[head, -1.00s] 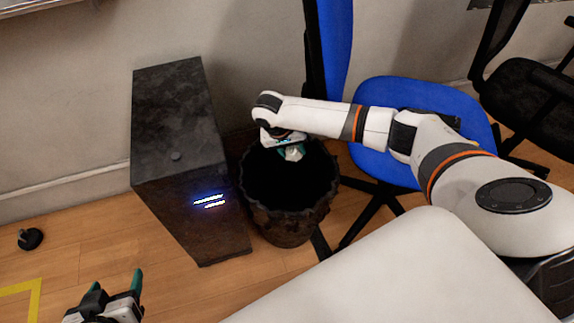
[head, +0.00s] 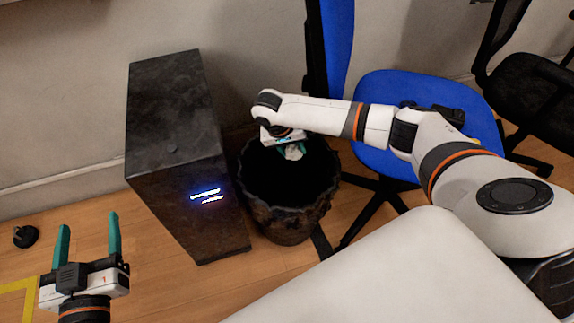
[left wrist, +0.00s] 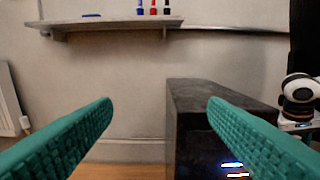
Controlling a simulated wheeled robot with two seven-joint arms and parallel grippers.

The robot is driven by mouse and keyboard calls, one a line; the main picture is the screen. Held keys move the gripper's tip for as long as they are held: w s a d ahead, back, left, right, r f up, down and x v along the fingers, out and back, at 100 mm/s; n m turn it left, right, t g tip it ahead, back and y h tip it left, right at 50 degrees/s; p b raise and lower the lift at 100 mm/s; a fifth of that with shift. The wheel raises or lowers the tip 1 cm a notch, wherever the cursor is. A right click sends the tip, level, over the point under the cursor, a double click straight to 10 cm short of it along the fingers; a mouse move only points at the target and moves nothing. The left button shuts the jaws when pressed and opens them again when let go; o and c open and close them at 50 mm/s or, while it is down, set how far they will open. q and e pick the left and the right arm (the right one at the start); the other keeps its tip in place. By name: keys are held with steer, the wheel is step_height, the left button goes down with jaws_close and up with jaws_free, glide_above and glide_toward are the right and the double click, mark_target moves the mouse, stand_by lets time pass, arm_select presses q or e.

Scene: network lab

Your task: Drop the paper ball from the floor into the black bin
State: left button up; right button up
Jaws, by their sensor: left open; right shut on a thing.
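The black bin (head: 287,218) stands on the floor right of the dark computer tower, its mouth open and dark inside. My right gripper (head: 296,147) is over the far part of the bin's mouth, pointing down. It is shut on the white paper ball (head: 294,153), which shows between its teal fingers. The ball is partly hidden by the fingers. My left gripper (head: 88,238) is open and empty at the lower left, its teal fingers pointing up. Its fingers also frame the left wrist view (left wrist: 160,115), with nothing between them.
The dark computer tower (head: 170,115) with lit lights stands against the bin's left side. A blue chair (head: 425,100) is right of the bin, and a black chair (head: 530,100) beyond it. A wall shelf (left wrist: 105,23) holds small bottles. A small black object (head: 25,236) lies at far left.

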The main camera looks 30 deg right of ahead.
steer(key=o, duration=1)
steer(key=shift+r, duration=0.15)
steer(key=p+v, duration=0.2)
steer(key=v, duration=0.3)
arm_select(q)
steer(key=s+a+f+g+y+p, duration=0.2)
steer(key=s+a+f+g+y, duration=0.1)
steer(key=s+f+g, duration=0.7)
steer(key=shift+s+a+f+n+g, duration=0.3)
steer(key=shift+a+f+g, duration=0.4)
steer(key=shift+a+f, duration=0.35)
arm_select(e)
steer(key=shift+v, duration=3.4)
arm_select(q)
steer(key=shift+d+f, duration=0.1)
steer(key=shift+d, duration=0.05)
